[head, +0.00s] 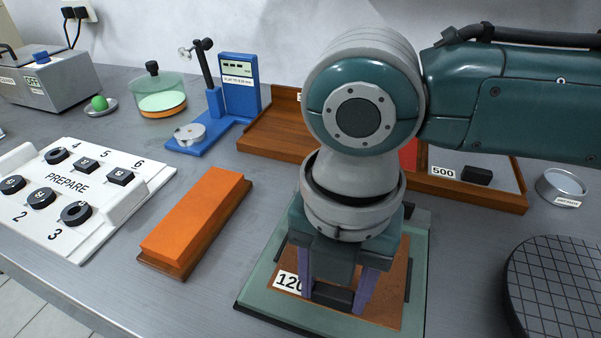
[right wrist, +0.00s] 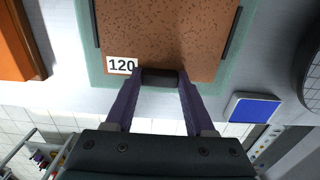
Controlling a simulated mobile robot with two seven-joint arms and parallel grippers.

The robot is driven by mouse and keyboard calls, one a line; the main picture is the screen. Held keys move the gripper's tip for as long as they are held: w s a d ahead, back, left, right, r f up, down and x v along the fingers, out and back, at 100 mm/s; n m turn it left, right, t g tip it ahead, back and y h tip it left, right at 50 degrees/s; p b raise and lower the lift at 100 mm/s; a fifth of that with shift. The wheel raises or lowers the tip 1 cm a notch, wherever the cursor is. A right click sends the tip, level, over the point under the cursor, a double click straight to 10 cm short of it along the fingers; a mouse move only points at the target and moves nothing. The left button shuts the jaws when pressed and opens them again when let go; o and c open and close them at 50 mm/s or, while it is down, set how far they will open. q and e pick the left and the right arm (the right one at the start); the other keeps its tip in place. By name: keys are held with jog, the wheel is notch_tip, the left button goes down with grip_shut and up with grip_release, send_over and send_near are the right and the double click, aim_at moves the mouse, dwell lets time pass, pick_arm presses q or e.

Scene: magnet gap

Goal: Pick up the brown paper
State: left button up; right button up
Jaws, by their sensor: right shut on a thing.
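The brown paper (head: 388,290) is a speckled sheet with a white "120" label. It lies on or just over a green plate (head: 258,292) at the front; I cannot tell whether it touches the plate. It also shows in the right wrist view (right wrist: 165,35). A black grip block (right wrist: 160,74) sits at its near edge. My right gripper (head: 334,300) points down with its purple fingers shut on this block, beside the label. My right wrist hides the back part of the paper in the head view. My left gripper is not in view.
An orange block (head: 196,215) on a brown base lies left of the plate. A white "PREPARE" board (head: 130,205) is further left. A wooden tray (head: 268,135) with a "500" sheet stands behind. A dark gridded disc (head: 555,285) lies at right.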

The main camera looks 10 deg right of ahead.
jog(key=c, duration=0.4)
